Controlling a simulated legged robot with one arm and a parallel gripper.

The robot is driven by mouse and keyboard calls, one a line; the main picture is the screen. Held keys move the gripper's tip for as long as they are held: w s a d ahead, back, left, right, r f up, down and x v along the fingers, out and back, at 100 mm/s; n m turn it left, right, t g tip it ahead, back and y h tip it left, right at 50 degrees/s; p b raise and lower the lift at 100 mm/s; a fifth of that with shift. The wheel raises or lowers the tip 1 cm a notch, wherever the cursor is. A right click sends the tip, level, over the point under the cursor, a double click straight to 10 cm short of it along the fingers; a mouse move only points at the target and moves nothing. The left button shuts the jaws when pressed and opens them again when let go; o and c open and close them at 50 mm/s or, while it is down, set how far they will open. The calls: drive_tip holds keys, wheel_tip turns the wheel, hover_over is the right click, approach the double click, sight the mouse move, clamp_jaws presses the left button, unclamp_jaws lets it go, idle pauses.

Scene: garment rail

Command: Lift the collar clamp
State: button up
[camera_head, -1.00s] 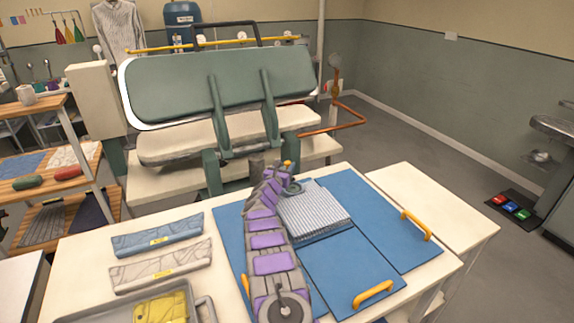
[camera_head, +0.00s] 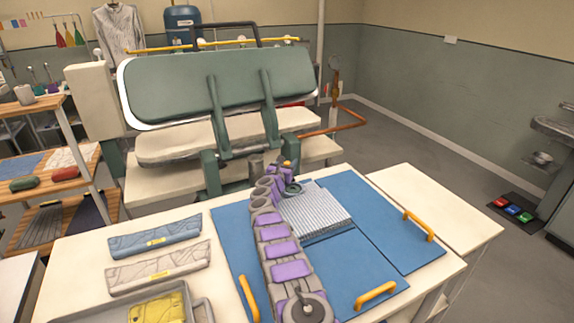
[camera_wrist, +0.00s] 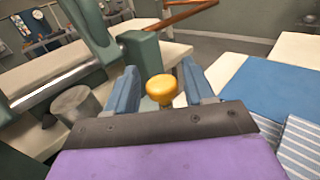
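A yellow-orange knob (camera_wrist: 162,89) stands upright in the wrist view and looks like the grip of the collar clamp. The rest of the clamp is hidden behind my wrist. My gripper (camera_wrist: 162,82) has its two blue fingers apart, one on each side of the knob, with narrow gaps showing. I cannot tell whether the knob is fully between the fingertips or slightly beyond them. In the head view the knob is a small orange spot (camera_head: 287,163) at the far end of my arm, near the table's back edge.
The green-padded press (camera_head: 215,85) stands just behind the table. A grey cylinder (camera_wrist: 75,104) is left of my gripper. A striped folded cloth (camera_head: 315,212) lies right of my arm on blue panels (camera_head: 365,205) with yellow handles. Folded garments (camera_head: 155,238) lie left.

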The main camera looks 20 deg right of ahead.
clamp_jaws()
drive_tip(key=shift+a, duration=0.1)
idle(0.4)
